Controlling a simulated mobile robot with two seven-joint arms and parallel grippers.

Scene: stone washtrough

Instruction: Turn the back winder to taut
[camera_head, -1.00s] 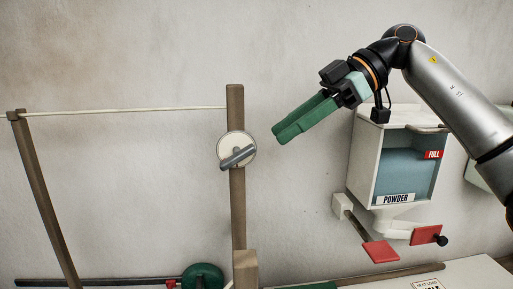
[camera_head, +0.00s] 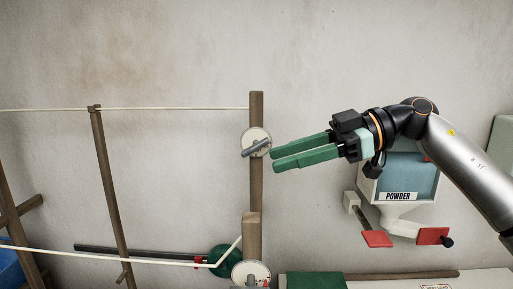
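The back winder (camera_head: 257,134) is a round pale disc with a grey bar handle (camera_head: 255,149), mounted on the upper part of a brown wooden post (camera_head: 257,190). The bar lies tilted, its right end higher. A pale line (camera_head: 180,108) runs nearly level from the left to the post's top, above the winder. My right gripper (camera_head: 274,158) has two green fingers pointing left at the winder, with a narrow gap between them. The fingertips appear just right of the disc, and nothing shows between them; the depth between them is unclear. My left gripper is out of view.
A second winder (camera_head: 251,270) sits low on a nearer post (camera_head: 251,235), with another line (camera_head: 120,257) running left. A powder dispenser (camera_head: 400,210) with red paddles hangs at right, partly behind my arm. Bare wall lies above.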

